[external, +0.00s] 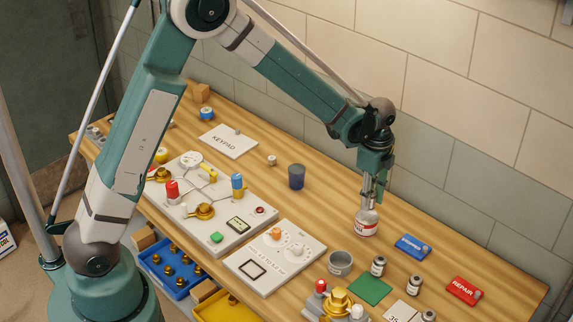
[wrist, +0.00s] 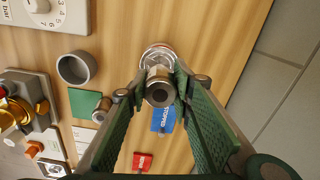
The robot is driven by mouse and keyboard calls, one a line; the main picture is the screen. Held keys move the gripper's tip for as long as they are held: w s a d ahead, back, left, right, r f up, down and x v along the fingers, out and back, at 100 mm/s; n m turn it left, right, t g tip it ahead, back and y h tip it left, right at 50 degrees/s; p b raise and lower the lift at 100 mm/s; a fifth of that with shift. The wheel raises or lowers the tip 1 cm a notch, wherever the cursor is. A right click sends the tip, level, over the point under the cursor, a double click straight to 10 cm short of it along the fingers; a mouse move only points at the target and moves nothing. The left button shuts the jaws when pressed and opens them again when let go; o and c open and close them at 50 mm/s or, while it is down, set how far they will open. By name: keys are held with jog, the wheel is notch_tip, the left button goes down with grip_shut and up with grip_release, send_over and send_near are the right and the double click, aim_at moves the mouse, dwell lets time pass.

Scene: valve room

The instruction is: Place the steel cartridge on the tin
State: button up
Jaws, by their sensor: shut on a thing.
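The steel cartridge (wrist: 158,93) is a grey metal cylinder with a dark hole in its end, held upright between the green finger pads of my gripper (wrist: 157,84). In the external view my gripper (external: 369,190) points down over the tin, shut on the cartridge. The tin (external: 367,225) stands upright on the wooden bench, with a silvery top and a red and white label. In the wrist view the tin's top (wrist: 158,52) shows just behind the cartridge, partly hidden by it. I cannot tell whether the cartridge touches the tin's top.
A grey open cup (external: 341,263), a green square (external: 370,290) and small canisters (external: 378,265) are in front of the tin. A blue box (external: 412,246) and a red REPAIR box (external: 464,290) lie to its right. A dark blue cup (external: 296,176) and control panels (external: 275,258) are left.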

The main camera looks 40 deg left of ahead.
jog(key=shift+f, duration=0.1)
jog(key=shift+f, duration=1.8)
jog(key=shift+f, duration=0.15)
jog(key=o, duration=1)
jog(key=shift+r, duration=0.2)
jog(key=shift+r, duration=6)
